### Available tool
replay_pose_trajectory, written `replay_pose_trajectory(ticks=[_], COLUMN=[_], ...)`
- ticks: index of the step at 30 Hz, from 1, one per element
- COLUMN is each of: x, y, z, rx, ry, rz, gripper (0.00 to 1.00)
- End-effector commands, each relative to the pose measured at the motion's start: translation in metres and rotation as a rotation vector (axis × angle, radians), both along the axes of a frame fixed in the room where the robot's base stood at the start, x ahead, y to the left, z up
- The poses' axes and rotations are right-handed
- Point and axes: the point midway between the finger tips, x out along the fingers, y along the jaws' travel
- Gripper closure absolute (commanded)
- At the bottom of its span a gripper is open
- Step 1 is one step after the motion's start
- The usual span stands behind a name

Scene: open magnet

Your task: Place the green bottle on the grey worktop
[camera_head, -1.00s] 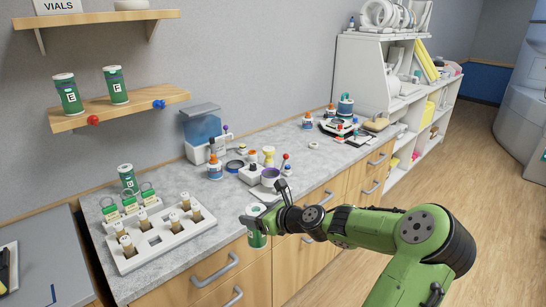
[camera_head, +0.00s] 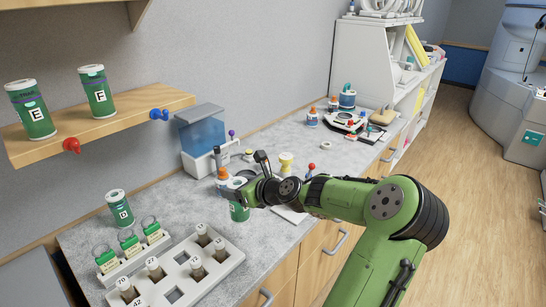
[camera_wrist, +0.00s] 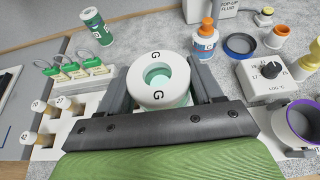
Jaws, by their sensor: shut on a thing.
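A green bottle (camera_head: 239,212) with a white lid is held upright in my gripper (camera_head: 238,190) in the head view. In the wrist view, the bottle's white ring-shaped lid (camera_wrist: 158,82), marked G, sits between the two dark fingers, which are shut on it. The grey worktop (camera_head: 180,200) runs along the wall. The bottle appears over the worktop, right of the vial rack; whether its base touches is hidden.
A green bottle D (camera_head: 119,208) stands behind. Bottles E (camera_head: 31,110) and F (camera_head: 97,92) stand on a shelf. A glue bottle (camera_wrist: 206,42) and a dial box (camera_wrist: 265,75) are near.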

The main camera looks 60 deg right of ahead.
Motion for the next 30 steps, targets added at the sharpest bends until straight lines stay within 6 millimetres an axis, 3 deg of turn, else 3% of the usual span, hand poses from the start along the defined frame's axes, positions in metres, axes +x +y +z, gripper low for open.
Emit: replay_pose_trajectory(ticks=[2,9,18,27,28,30], x=[-0.001,-0.001,-0.001,-0.001,-0.002,-0.002], y=[-0.001,0.000,0.000,0.000,0.000,0.000], z=[-0.004,-0.057,-0.101,-0.102,-0.103,-0.103], rx=[0.001,0.004,0.003,0.000,0.000,-0.001], ry=[-0.001,-0.001,-0.002,-0.001,0.002,0.001], rz=[-0.002,0.000,-0.001,-0.001,-0.002,-0.002], gripper=[0.80,0.80,0.80,0.80,0.33,0.23])
